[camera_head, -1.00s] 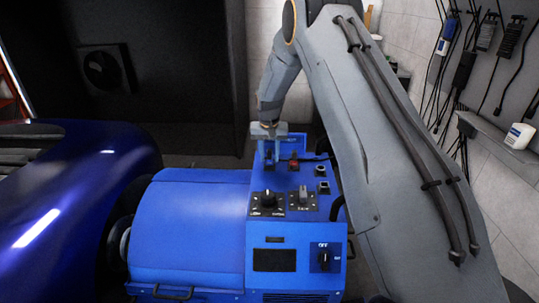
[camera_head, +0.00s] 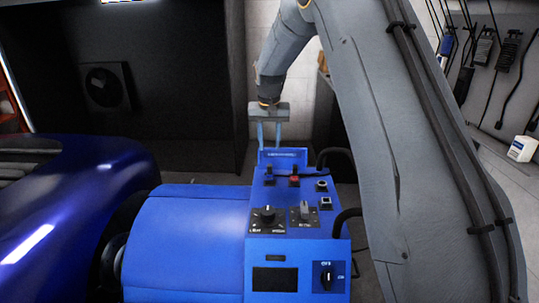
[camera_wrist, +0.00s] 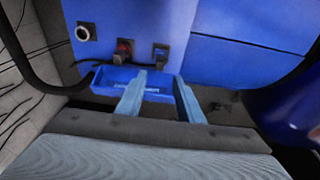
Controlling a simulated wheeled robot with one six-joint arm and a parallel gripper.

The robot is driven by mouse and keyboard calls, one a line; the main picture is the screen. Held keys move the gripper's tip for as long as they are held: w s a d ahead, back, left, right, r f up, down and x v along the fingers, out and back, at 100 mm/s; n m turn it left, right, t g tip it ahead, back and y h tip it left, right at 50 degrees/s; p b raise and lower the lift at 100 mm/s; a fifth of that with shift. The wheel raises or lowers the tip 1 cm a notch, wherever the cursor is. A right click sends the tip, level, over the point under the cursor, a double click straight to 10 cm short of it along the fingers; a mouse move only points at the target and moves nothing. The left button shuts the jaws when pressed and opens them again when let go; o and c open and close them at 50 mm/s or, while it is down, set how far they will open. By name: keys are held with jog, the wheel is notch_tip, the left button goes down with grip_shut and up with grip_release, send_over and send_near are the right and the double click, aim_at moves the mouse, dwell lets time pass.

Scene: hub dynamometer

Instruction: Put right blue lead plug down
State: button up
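My gripper (camera_head: 269,144) is raised above the far end of the blue dynamometer cabinet. Its two pale blue fingers are apart, also seen in the wrist view (camera_wrist: 157,82), with nothing visible between them. A small dark plug or socket fitting (camera_head: 269,178) stands on the sloped top panel, beside a red-topped one (camera_head: 293,180); they show in the wrist view as a dark one (camera_wrist: 160,53) and a red one (camera_wrist: 123,50). I cannot tell which is the blue lead plug. A blue lettered tray (camera_wrist: 150,85) at the panel's far edge lies below my fingers, partly hidden by them.
The cabinet's top panel (camera_head: 285,200) carries knobs and more sockets. Black cables (camera_head: 337,153) loop off its right side. A dark blue car (camera_head: 70,200) stands at left. Hanging leads and a white-blue device (camera_head: 521,149) are on the right wall.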

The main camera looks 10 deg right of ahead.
jog(key=s+f+n, duration=0.1)
jog(key=s+f, duration=0.1)
jog(key=s, duration=1.7)
jog(key=s+a+f+n+g, duration=0.1)
jog(key=s+f+n, duration=0.1)
jog(key=s, duration=1.8)
jog(key=shift+s+a+f+g+y, duration=0.2)
jog(key=shift+f+g+y, duration=0.1)
jog(key=shift+f, duration=0.5)
